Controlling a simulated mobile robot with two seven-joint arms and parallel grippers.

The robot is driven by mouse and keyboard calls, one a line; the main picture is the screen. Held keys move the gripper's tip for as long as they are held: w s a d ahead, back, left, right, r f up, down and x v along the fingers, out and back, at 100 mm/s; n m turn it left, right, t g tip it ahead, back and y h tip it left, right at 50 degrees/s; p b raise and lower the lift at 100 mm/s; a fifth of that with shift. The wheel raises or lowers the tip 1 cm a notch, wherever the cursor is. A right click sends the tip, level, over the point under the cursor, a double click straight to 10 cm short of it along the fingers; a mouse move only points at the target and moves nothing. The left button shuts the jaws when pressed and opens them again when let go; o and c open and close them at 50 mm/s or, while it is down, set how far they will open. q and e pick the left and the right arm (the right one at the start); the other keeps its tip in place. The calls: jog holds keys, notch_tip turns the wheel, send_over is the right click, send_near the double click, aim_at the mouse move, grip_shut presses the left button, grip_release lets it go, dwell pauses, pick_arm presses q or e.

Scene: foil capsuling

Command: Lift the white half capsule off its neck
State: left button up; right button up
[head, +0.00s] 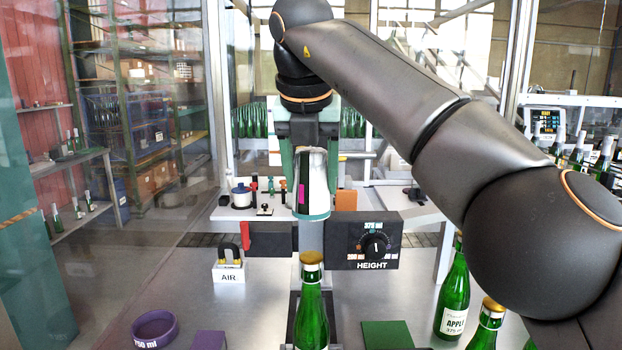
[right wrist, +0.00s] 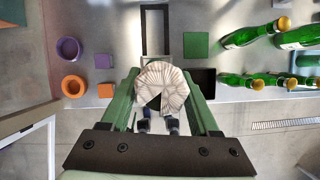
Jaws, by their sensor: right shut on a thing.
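My right gripper (head: 311,152) comes down from above in the head view, its green fingers shut on a pale, silvery-white capsule (head: 318,180). The capsule has a magenta mark on its side and a teal band at its lower rim. In the right wrist view its pleated round top (right wrist: 160,85), with a dark wedge-shaped gap, sits between the fingers of my right gripper (right wrist: 163,103). A green bottle (head: 311,315) with a gold top stands upright lower in the head view. A visible gap separates capsule and bottle. My left gripper is not in view.
A HEIGHT dial box (head: 350,247) and an AIR block (head: 229,270) stand on the grey table. A purple ring (head: 155,328) lies at left, an orange ring (right wrist: 73,86) near it. A green pad (head: 387,335) is right of the bottle. More green bottles (head: 453,300) stand at right.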

jog(key=shift+f+b, duration=1.55)
jog(key=shift+f, duration=0.45)
